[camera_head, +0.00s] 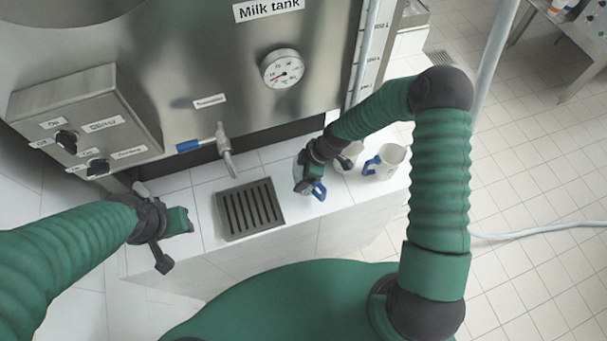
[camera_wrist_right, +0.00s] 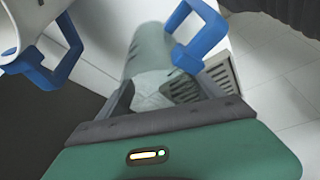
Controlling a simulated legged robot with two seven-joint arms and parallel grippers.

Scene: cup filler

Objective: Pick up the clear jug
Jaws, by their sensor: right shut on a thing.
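The clear jug (camera_wrist_right: 148,52), see-through grey-green with a blue handle (camera_wrist_right: 200,35), sits between the fingers of my right gripper (camera_wrist_right: 165,88) in the right wrist view. The fingers are shut on its sides, and the handle is to the right there. In the head view my right gripper (camera_head: 306,178) hides most of the jug, and its blue handle (camera_head: 319,190) shows at the white ledge's front. I cannot tell whether the jug touches the ledge. My left gripper (camera_head: 172,225) is near the ledge's left end, away from the jug; its fingers are not clear.
A white jug with a blue handle (camera_head: 392,157) stands right of my right gripper; another vessel (camera_head: 350,155) is partly hidden beside it. A drain grate (camera_head: 250,208) lies left, below the milk tank's tap (camera_head: 224,150). A control box (camera_head: 85,125) is at the left.

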